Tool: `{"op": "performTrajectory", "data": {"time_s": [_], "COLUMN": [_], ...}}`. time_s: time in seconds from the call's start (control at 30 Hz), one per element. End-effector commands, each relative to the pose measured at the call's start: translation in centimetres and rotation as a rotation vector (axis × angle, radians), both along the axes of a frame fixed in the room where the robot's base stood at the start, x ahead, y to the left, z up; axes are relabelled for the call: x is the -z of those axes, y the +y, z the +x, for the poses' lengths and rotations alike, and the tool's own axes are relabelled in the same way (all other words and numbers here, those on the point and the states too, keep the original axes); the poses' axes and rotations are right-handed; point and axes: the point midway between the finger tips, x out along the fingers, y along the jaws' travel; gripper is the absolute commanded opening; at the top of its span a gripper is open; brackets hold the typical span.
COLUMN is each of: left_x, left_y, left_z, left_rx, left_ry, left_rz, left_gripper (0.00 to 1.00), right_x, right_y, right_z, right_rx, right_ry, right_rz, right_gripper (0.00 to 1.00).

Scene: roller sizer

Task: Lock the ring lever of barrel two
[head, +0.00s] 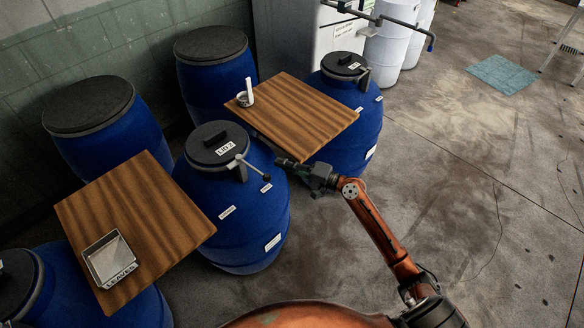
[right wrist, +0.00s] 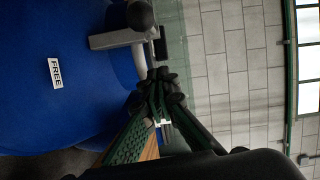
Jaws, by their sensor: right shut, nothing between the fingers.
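Barrel two (head: 240,222) is a blue drum with a black lid (head: 207,138) labelled "LID 2". Its grey ring lever (head: 253,168) sticks out from the lid ring on the right side and ends in a dark knob. In the right wrist view the lever (right wrist: 118,38) stands off the blue barrel wall (right wrist: 40,120), above a "FREE" label (right wrist: 56,73). My right gripper (head: 284,162) is shut and empty, just right of the lever. Its fingertips also show in the right wrist view (right wrist: 160,88), close to the lever; contact cannot be told. My left gripper is out of view.
A wooden board (head: 300,118) bridges behind the right gripper, beside another blue barrel (head: 370,125). A second board (head: 150,200) with a tray marked "LEAVES" (head: 113,258) lies at left. More barrels stand along the wall.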

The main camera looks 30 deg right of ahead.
Motion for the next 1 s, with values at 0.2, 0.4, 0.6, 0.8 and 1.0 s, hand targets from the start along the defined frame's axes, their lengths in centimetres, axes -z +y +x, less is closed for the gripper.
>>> {"op": "performTrajectory", "data": {"time_s": [0.2, 0.4, 0.6, 0.8, 1.0], "left_x": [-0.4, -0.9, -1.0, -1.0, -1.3], "left_y": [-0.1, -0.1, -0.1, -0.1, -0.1], "left_z": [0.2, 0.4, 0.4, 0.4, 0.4], "left_rx": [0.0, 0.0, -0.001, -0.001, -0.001], "left_ry": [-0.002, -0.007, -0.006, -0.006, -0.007], "left_rz": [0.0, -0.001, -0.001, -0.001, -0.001], "left_gripper": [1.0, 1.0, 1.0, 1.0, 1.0], "right_x": [0.2, 0.4, 0.6, 0.6, 0.5], "right_y": [3.1, 5.1, 5.7, 5.7, 6.0], "right_z": [2.2, 1.1, 0.8, 0.8, 0.8], "right_rx": [-0.003, -0.001, 0.0, 0.0, 0.003], "right_ry": [0.002, 0.001, 0.001, 0.001, 0.002], "right_rz": [0.002, 0.001, -0.001, -0.001, 0.0], "right_gripper": [0.0, 0.0, 0.0, 0.0, 0.0]}}
